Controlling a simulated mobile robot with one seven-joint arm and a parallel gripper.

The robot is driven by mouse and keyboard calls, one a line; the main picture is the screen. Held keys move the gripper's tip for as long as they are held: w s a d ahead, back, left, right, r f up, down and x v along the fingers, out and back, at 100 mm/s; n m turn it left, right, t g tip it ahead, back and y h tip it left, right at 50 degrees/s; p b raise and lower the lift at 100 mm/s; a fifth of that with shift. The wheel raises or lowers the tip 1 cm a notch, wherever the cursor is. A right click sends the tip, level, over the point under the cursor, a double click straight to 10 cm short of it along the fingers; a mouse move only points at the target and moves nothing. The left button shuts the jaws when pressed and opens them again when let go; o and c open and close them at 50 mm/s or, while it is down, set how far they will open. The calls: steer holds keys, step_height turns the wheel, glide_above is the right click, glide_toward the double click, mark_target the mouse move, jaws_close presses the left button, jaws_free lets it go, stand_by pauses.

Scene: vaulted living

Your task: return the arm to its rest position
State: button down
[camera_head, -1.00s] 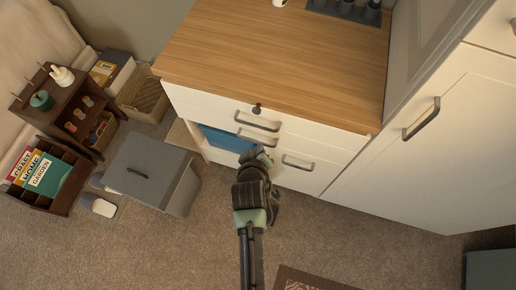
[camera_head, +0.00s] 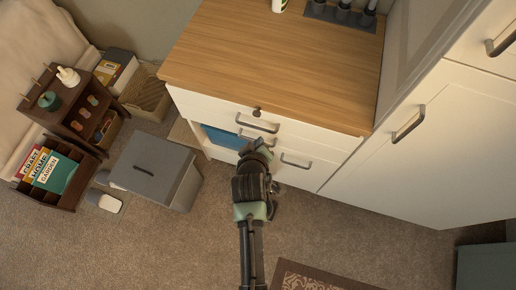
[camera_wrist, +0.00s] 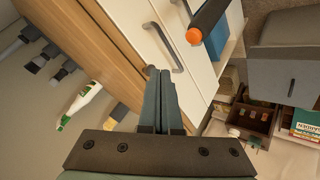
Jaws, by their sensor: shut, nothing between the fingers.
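My gripper (camera_head: 260,146) is in front of the white drawer cabinet (camera_head: 228,112), seen from above in the head view. Its fingers also show in the wrist view (camera_wrist: 158,76), pressed together and empty. They point toward the cabinet front with its dark handles (camera_wrist: 163,46). I cannot tell how far the fingertips are from the handles. My arm reaches up from the bottom edge of the head view.
A grey lidded bin (camera_head: 150,172) stands left of the cabinet, beside a dark wooden shelf (camera_head: 68,122). A tall white cupboard (camera_head: 430,140) stands at the right. A patterned rug (camera_head: 305,279) lies below.

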stand_by(0.3)
steer(key=w+r+m+t, duration=0.1)
steer(key=w+r+t, duration=0.3)
steer(key=r, duration=0.7)
steer(key=w+r+m+t, duration=0.1)
steer(key=w+r, duration=0.5)
steer(key=r, duration=0.5)
step_height(320, 180, up, 19)
steer(key=w+m+t, duration=0.1)
steer(key=m+t, duration=0.1)
steer(key=t, duration=0.2)
steer(key=s+r+m+t, duration=0.1)
steer(key=s+r+t, duration=0.2)
steer(key=r, duration=0.7)
steer(key=s+r+m+t, duration=0.1)
steer(key=s+r+t, duration=0.2)
steer(key=s+r, duration=0.5)
steer(key=s+r+m+t+y, duration=0.1)
steer(key=s+r+t, duration=0.2)
steer(key=r, duration=0.9)
steer(key=s, duration=0.3)
steer(key=shift+r+m, duration=0.35)
steer(key=shift+m, duration=0.05)
steer(key=c, duration=1.5)
jaws_free()
steer(key=shift+a, duration=0.1)
steer(key=shift+c, duration=0.2)
